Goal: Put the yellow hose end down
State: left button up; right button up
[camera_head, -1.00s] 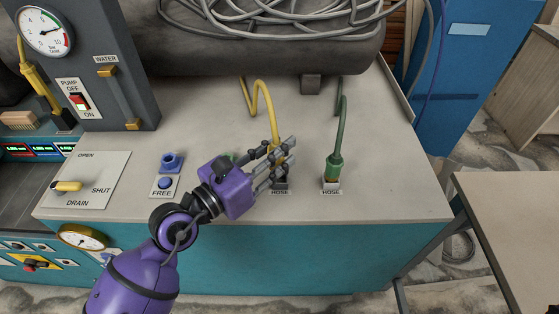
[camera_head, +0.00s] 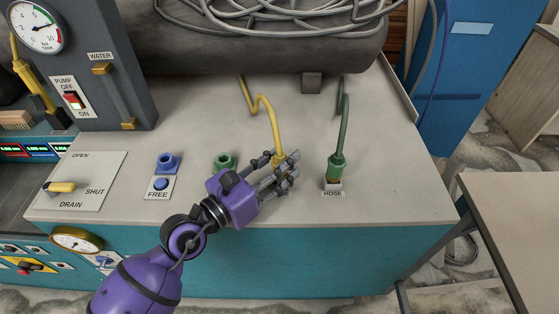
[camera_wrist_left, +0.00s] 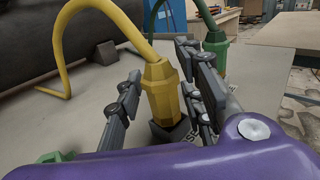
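The yellow hose end (camera_head: 278,160) is upright, at the end of a bent yellow hose (camera_head: 267,108). In the left wrist view the yellow hose end (camera_wrist_left: 161,92) stands in or just over a dark holder (camera_wrist_left: 170,131) on the worktop; its exact seating is partly hidden. My left gripper (camera_head: 284,172) has its fingers around the hose end. In the left wrist view the left gripper (camera_wrist_left: 163,98) has fingers on both sides of it, with a small gap on the left; the right fingers look close to it. My right gripper is out of view.
A green hose end (camera_head: 335,166) stands in its holder to the right. A green fitting (camera_head: 225,160) and a blue fitting (camera_head: 167,162) are to the left. The dark tank (camera_head: 250,45) lies behind. The worktop (camera_head: 390,175) is clear to the right.

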pick_arm(q)
jog(key=shift+o, duration=0.2)
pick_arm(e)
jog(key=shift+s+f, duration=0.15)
pick_arm(q)
jog(key=shift+r, duration=0.1)
jog(key=shift+a+r, duration=0.1)
jog(key=shift+r, duration=0.05)
jog(key=b+v, duration=0.1)
jog(key=v, duration=0.2)
jog(key=b+v, duration=0.1)
jog(key=v, duration=0.3)
jog(key=b+v, duration=0.1)
jog(key=v, duration=0.3)
jog(key=shift+f, duration=0.3)
jog(key=shift+s+a+r, duration=0.1)
jog(key=shift+s, duration=0.15)
jog(key=shift+s+a+r, duration=0.1)
jog(key=shift+a+r, duration=0.05)
jog(key=shift+r, duration=0.05)
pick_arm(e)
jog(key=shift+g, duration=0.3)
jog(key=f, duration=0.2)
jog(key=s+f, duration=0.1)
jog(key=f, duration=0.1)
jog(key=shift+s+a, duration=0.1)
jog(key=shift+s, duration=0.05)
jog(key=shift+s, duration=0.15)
